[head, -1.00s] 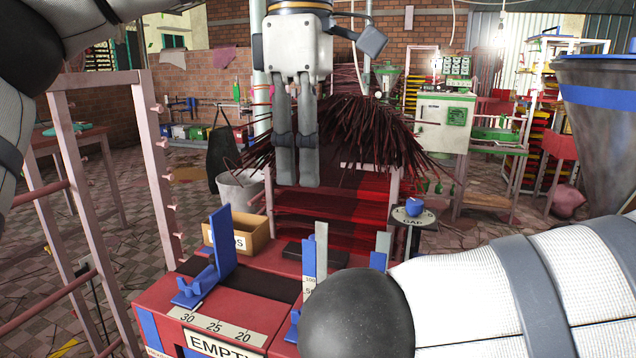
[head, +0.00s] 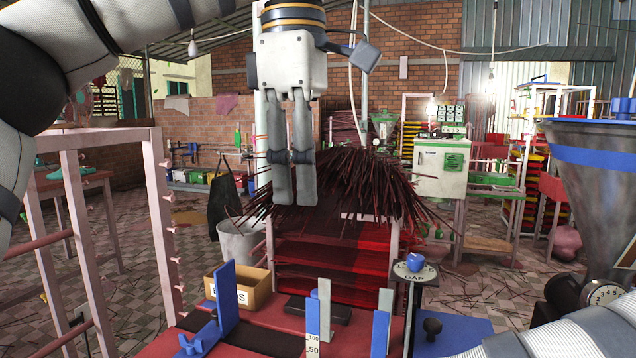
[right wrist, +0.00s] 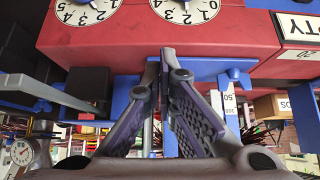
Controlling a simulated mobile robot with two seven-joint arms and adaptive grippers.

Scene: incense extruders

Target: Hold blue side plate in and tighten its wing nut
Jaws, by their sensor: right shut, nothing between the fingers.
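A tall blue side plate (head: 226,295) stands at the left of the red machine top, with a blue wing nut (head: 203,340) low in front of it. Two more upright blue plates, a middle one (head: 312,310) and a right one (head: 380,332), stand beside pale strips. My left gripper (head: 295,205) hangs above and behind them, pointing down, empty, its fingers parallel with a narrow gap. In the right wrist view my right gripper (right wrist: 165,52) is shut and empty in front of the red body (right wrist: 110,45). A blue plate (right wrist: 205,68) and a blue wing-shaped knob (right wrist: 235,77) show beyond its fingers.
A cardboard box (head: 255,290) and a black block (head: 318,308) are on the machine top. A post with a GAP disc (head: 414,272) stands to the right. A pink rack (head: 110,220) is at left, a large hopper (head: 600,190) at right. White dials (right wrist: 185,10) show in the wrist view.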

